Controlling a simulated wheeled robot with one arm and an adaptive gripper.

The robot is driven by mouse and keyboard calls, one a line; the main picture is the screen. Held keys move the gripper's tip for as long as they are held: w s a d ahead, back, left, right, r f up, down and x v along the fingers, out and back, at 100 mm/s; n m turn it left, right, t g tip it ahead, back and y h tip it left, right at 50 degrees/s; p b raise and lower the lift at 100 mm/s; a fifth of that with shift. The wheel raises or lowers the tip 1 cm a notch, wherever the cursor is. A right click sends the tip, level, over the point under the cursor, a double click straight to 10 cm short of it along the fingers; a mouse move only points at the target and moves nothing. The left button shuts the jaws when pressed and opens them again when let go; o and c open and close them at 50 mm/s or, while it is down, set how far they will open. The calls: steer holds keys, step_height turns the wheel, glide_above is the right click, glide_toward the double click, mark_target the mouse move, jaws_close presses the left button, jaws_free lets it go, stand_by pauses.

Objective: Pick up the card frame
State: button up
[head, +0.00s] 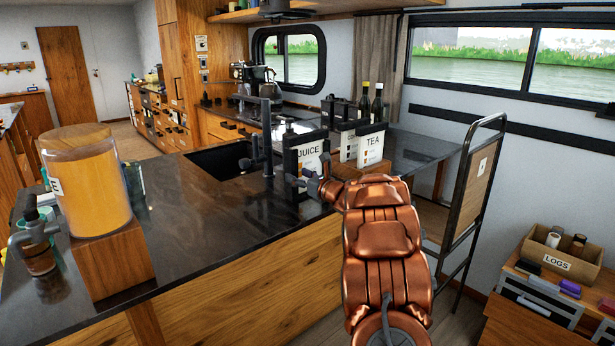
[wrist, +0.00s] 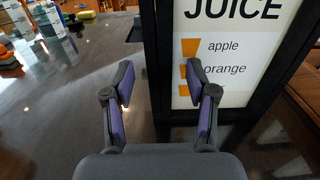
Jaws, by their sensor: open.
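The card frame, a black upright frame around a white JUICE card (head: 309,155), stands on the dark counter. In the wrist view its white card (wrist: 240,50) lists apple and orange beside orange marks. My gripper (head: 306,178) is at the near side of the frame, low over the counter. In the wrist view my gripper (wrist: 160,78) is open, with purple pads. The frame's left black upright shows between the fingertips, and the right finger overlaps the card. I cannot tell whether the fingers touch the frame.
A TEA card (head: 372,148) and another white card stand just right, behind my gripper. A faucet (head: 264,150) and sink (head: 218,160) are to the left. A large orange jar (head: 88,190) stands on a wooden block. Bottles (head: 377,103) stand behind.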

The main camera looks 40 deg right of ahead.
steer(key=shift+w, duration=0.5)
steer(key=shift+c, duration=0.2)
jaws_close()
steer(key=shift+r, duration=0.1)
